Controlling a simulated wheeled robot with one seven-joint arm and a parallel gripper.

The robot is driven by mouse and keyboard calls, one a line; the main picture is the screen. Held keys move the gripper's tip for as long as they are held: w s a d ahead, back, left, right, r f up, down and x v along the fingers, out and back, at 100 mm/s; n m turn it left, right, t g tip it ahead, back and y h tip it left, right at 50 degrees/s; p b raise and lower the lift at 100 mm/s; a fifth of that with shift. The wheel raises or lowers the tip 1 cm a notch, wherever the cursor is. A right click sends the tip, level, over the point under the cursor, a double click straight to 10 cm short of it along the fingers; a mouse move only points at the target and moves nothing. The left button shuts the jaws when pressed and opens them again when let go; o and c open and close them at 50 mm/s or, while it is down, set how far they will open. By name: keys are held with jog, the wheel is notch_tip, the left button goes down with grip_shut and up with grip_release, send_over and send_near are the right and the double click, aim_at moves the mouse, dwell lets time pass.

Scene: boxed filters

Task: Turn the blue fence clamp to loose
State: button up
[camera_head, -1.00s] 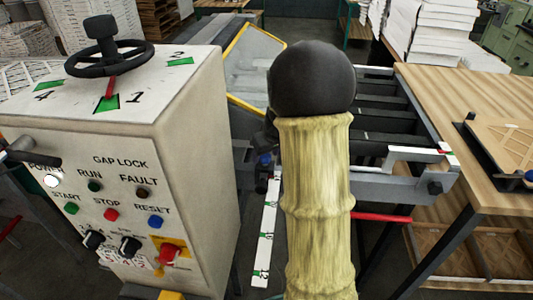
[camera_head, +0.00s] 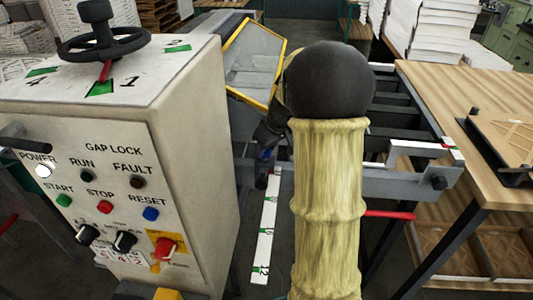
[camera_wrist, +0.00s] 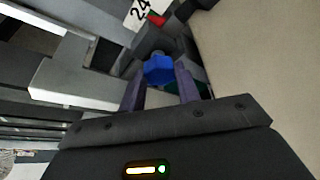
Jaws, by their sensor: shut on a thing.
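The blue fence clamp (camera_wrist: 158,68) is a small faceted blue knob, seen between my fingertips in the wrist view. My gripper (camera_wrist: 160,80) is shut on it, with one dark finger on each side. In the head view the blue clamp (camera_head: 265,155) is a small spot by the fence rail, just above the white scale strip. My arm, with its tan sleeve and black ball-shaped joint, hides much of the area to its right. I cannot tell from these frames how far the clamp is turned.
A control cabinet (camera_head: 190,120) with a handwheel (camera_head: 104,50) stands close on the left. A white scale strip (camera_head: 266,230) runs below the clamp. A yellow-framed guard (camera_head: 254,62) is behind. A wooden table (camera_head: 440,95) is at right; a red bar (camera_head: 390,214) sticks out below the rails.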

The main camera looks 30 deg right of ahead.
jog(key=shift+d+n+y+b, duration=0.1)
jog(key=shift+n+y+b, duration=0.35)
jog(key=shift+n, duration=0.75)
jog(key=o, duration=1)
jog(key=shift+c, duration=0.2)
jog(key=v, duration=1.7)
jog(key=shift+r+p, duration=0.25)
jog(key=shift+p, duration=0.15)
jog(key=shift+w, duration=0.15)
